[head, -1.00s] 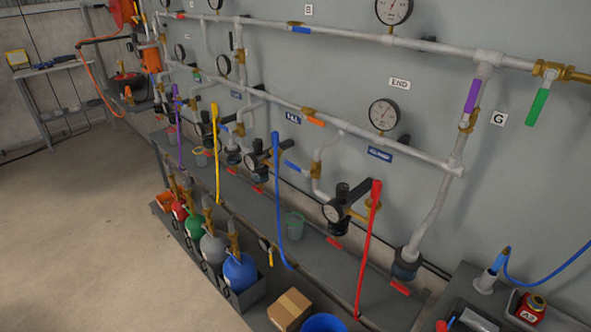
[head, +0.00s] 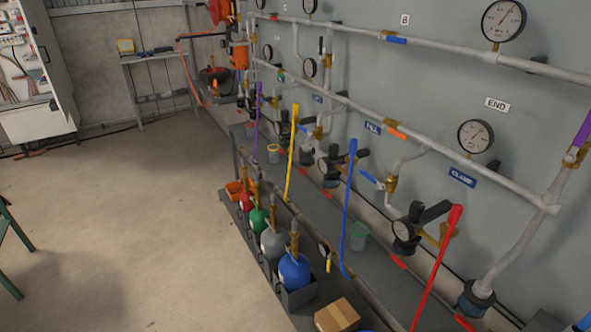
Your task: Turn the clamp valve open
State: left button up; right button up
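A blue sign reading CLAMP (head: 462,177) is on the grey wall at the right, below a round gauge (head: 475,136). Left of the sign, a brass valve (head: 391,184) with a blue lever (head: 372,178) sits on a vertical pipe branch. I cannot tell for sure which valve the sign names. Neither of my grippers is in view.
A FILL sign (head: 372,128) and an orange lever (head: 397,134) are further left. A grey bench (head: 375,268) runs along the wall. Gas cylinders, including a blue one (head: 294,271), and a cardboard box (head: 337,316) stand before it.

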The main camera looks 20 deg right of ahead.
aim_at(382, 186)
jog(key=u, duration=0.4)
jog(key=i, duration=2.85)
jog(key=z, duration=3.85)
jog(key=i, duration=0.5)
